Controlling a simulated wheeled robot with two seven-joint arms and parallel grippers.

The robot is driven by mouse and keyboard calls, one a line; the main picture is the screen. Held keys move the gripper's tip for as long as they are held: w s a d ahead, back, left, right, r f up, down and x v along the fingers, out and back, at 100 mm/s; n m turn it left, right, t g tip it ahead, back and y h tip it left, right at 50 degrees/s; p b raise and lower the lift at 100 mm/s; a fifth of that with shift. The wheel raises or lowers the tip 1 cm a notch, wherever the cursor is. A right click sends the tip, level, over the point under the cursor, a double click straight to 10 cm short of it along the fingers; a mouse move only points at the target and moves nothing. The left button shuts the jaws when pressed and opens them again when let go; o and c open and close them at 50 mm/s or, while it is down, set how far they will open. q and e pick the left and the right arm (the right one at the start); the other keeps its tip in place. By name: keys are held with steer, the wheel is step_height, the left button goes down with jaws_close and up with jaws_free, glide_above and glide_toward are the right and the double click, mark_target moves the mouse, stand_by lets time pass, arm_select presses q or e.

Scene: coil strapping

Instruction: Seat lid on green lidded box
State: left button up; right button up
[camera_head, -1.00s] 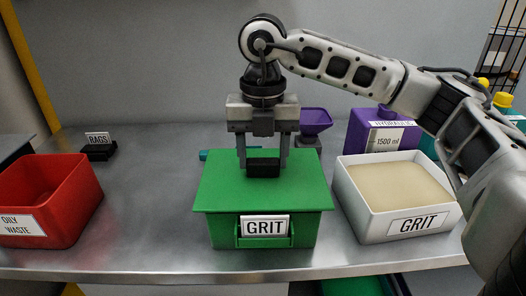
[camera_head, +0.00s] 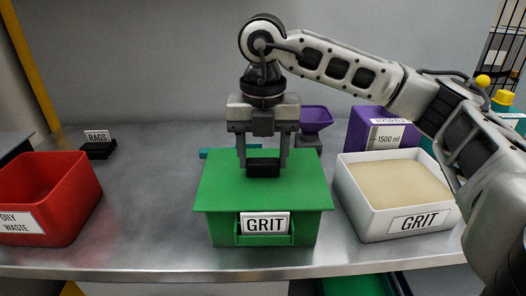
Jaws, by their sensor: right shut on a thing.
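The green box (camera_head: 219,232) stands on the metal bench, with a GRIT label (camera_head: 265,225) on its front. The green lid (camera_head: 306,191) lies flat over the top of the box, its front edge overhanging the front wall. I cannot tell whether it is fully down on the rim. My right gripper (camera_head: 263,166) comes down from above and is shut on the black knob (camera_head: 263,171) at the middle of the lid. My left gripper is not in view.
A red OILY WASTE bin (camera_head: 75,198) stands at the left. A white GRIT tub (camera_head: 370,226) of pale grit stands close at the right. A purple funnel (camera_head: 315,117) and purple container (camera_head: 370,133) stand behind. The bench (camera_head: 145,200) is bare between red bin and box.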

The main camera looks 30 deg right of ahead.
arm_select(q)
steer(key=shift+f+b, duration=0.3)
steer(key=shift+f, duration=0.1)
arm_select(e)
steer(key=shift+f, duration=0.5)
steer(key=o, duration=1.1)
steer(key=shift+c, duration=0.2)
arm_select(q)
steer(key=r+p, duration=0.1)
steer(key=p, duration=0.1)
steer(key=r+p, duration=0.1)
steer(key=p, duration=0.1)
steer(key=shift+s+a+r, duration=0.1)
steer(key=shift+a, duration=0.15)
arm_select(e)
step_height(320, 180, up, 16)
